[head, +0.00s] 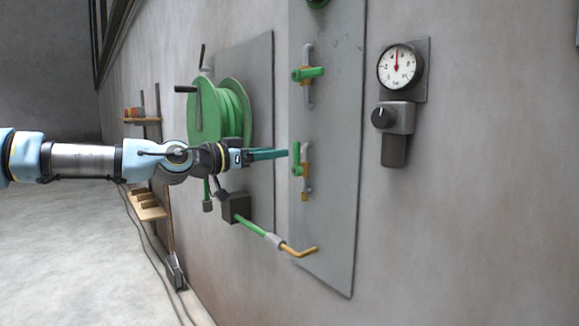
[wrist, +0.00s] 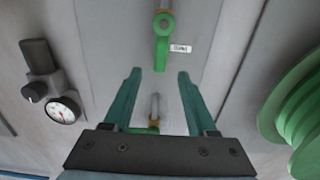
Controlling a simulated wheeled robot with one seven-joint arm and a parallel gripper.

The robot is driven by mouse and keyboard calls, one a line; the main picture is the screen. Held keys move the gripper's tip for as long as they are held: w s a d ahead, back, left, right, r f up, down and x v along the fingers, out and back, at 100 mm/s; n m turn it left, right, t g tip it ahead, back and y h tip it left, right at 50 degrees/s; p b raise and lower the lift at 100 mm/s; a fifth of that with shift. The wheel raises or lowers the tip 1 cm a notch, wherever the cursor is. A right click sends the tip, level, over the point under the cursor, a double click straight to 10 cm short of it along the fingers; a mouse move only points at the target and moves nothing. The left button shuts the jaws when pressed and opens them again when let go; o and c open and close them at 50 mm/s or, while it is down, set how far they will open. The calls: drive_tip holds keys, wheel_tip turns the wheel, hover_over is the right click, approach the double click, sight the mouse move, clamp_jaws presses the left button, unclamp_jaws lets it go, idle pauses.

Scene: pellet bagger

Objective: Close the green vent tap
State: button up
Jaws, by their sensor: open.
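Two green-handled taps sit on brass and grey pipework on the grey wall panel. The upper tap (head: 308,74) has its handle crosswise to its pipe; it shows low in the wrist view (wrist: 145,130). The lower tap (head: 297,160) has its handle lined up with its pipe; it shows at the top of the wrist view (wrist: 162,52), beside a small white label too small to read. Which tap is the vent tap I cannot tell. My gripper (head: 287,153) is open and empty, its fingertips (wrist: 159,74) close to the lower handle's end, one on each side.
A green hose reel (head: 205,112) stands left of the panel (head: 335,120). A pressure gauge (head: 399,67) and a black-knobbed regulator (head: 393,118) are to its right. Below, a green hose with a brass nozzle (head: 300,252) sticks out. The wall right of the gauge is bare.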

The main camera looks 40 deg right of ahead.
sight(294, 149)
drive_tip(key=d, duration=0.2)
drive_tip(key=d+p, duration=0.1)
drive_tip(key=d, duration=0.1)
drive_tip(key=shift+s+d+r, duration=0.1)
drive_tip(key=shift+s+r, duration=0.05)
drive_tip(key=shift+s, duration=0.05)
drive_tip(key=shift+d, duration=0.8)
clamp_jaws()
idle(0.6)
